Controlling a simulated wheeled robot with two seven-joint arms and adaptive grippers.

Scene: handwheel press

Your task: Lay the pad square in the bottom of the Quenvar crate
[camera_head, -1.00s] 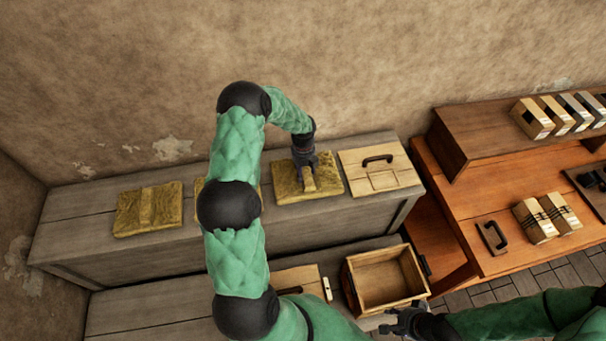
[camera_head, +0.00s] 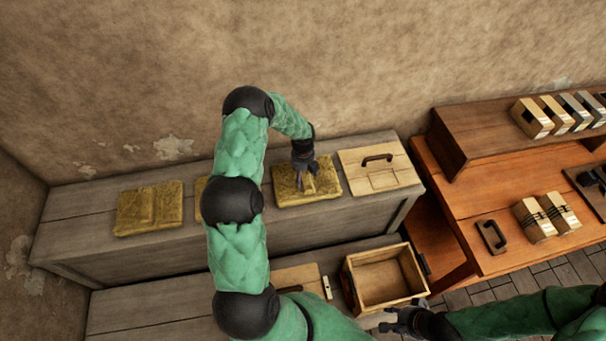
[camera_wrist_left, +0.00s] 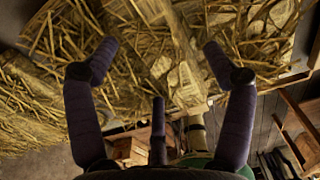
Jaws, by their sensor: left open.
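A straw pad (camera_head: 322,186) with a raised strip across its middle lies on the grey bench top. My left gripper (camera_head: 306,178) is open over this pad, with its fingers apart and nothing seen between them. In the left wrist view the straw and a pale strip (camera_wrist_left: 185,75) of the pad fill the space beyond the open fingers; contact cannot be told. An open, empty-looking wooden crate (camera_head: 385,277) stands on the lower bench; no name on it is readable. My right gripper (camera_head: 400,321) is just in front of the crate, its fingers seemingly apart.
Another straw pad (camera_head: 148,208) lies at the bench's left, and one more is mostly hidden behind my left arm. A wooden lid with a black handle (camera_head: 380,170) lies right of the pad. An orange table (camera_head: 510,245) with several blocks stands at right.

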